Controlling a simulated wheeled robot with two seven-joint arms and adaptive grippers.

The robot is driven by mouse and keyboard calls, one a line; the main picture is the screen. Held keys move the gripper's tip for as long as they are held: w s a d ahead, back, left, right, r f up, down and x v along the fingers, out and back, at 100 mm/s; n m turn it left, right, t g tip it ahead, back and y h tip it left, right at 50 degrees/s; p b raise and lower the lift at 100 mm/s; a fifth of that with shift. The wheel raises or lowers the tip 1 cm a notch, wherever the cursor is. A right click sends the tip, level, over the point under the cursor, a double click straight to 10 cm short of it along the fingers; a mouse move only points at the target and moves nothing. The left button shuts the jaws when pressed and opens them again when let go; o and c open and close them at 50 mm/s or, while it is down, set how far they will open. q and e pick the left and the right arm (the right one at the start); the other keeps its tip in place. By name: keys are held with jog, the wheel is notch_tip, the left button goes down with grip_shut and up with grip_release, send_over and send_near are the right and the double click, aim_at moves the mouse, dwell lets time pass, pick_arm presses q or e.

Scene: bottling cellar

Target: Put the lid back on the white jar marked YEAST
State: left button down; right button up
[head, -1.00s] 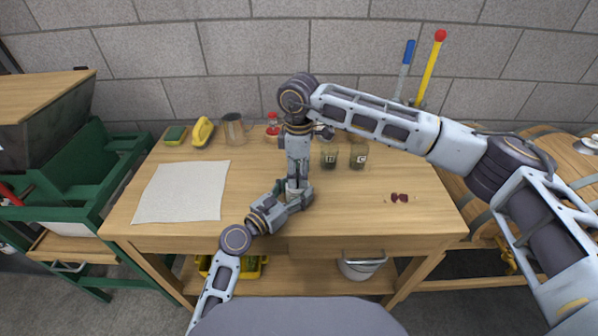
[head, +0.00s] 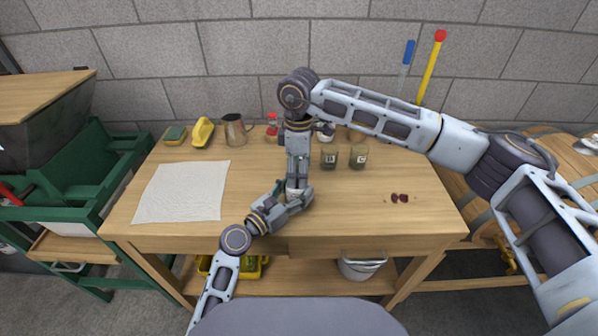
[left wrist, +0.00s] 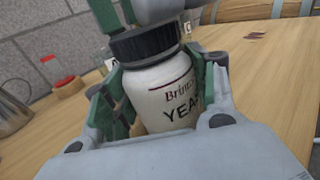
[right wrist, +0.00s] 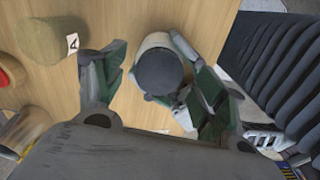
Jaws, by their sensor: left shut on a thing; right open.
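The white jar (left wrist: 165,98) stands upright in the left wrist view, with dark lettering that starts "YEA" facing that camera. The black lid (left wrist: 145,43) is on its mouth and looks about level; I cannot tell if it is fully seated. My left gripper (head: 296,193) is shut around the jar's body near the table's front edge. My right gripper (head: 298,183) points down from above, directly over the jar. In the right wrist view its open fingers stand either side of the round dark lid (right wrist: 158,72). In the head view the grippers mostly hide jar and lid.
Behind the jar stand two greenish labelled jars (head: 329,157) (head: 358,156). A metal mug (head: 235,130), a yellow brush (head: 202,132) and a red-topped shaker (head: 272,127) are at the back. A white cloth (head: 183,191) lies left; dark red bits (head: 399,198) lie right.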

jog(key=shift+r, duration=1.75)
jog(key=shift+r, duration=0.1)
jog(key=shift+c, duration=0.4)
